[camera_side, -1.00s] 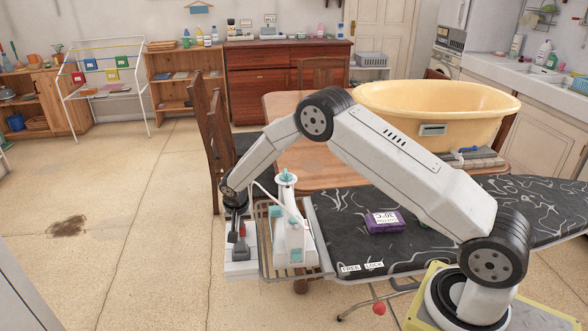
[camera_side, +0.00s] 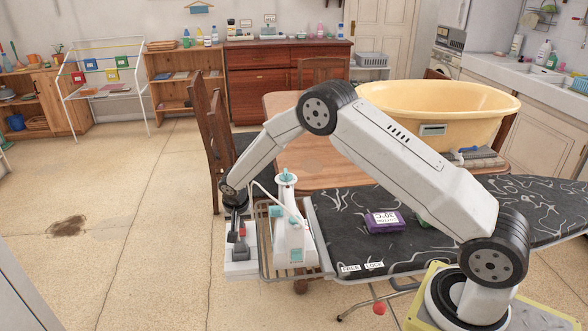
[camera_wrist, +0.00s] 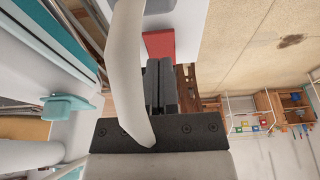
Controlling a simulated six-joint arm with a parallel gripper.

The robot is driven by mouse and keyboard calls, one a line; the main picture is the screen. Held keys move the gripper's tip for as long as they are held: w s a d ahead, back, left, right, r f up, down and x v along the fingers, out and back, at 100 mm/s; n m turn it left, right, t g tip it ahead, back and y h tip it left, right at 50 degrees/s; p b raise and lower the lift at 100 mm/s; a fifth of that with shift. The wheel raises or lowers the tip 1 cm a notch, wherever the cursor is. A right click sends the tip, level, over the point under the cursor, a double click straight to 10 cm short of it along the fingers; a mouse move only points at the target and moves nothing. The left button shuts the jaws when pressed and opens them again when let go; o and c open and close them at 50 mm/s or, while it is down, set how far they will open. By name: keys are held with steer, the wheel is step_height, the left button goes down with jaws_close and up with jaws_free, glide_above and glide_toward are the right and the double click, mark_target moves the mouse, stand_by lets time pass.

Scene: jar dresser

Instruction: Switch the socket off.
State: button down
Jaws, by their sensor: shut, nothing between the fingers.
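The white socket block (camera_side: 240,268) stands at the left end of the ironing board, beside the wire iron rest. A red part, seemingly its switch (camera_side: 242,231), shows beside my fingers; it also shows as a red block on white in the wrist view (camera_wrist: 158,43). My gripper (camera_side: 237,240) points down over the socket and is shut with nothing in it. In the wrist view its dark fingertips (camera_wrist: 160,66) are together, close to the red part. I cannot tell whether they touch it. The switch's position is not readable.
A white and teal iron (camera_side: 292,240) stands on the wire rest just right of the socket. A pale cord (camera_wrist: 128,70) curves close in front of my gripper. A purple package (camera_side: 384,221) lies on the black ironing board (camera_side: 345,248). A wooden chair (camera_side: 217,135) stands behind.

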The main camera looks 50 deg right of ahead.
steer(key=a+v, duration=0.1)
steer(key=v, duration=1.1)
steer(key=shift+s, duration=0.45)
steer(key=shift+s+r, duration=0.1)
steer(key=s+r+n+y, duration=0.2)
steer(key=s+n, duration=0.7)
steer(key=s, duration=1.6)
steer(key=shift+s+a+r, duration=0.2)
steer(key=shift+r, duration=0.15)
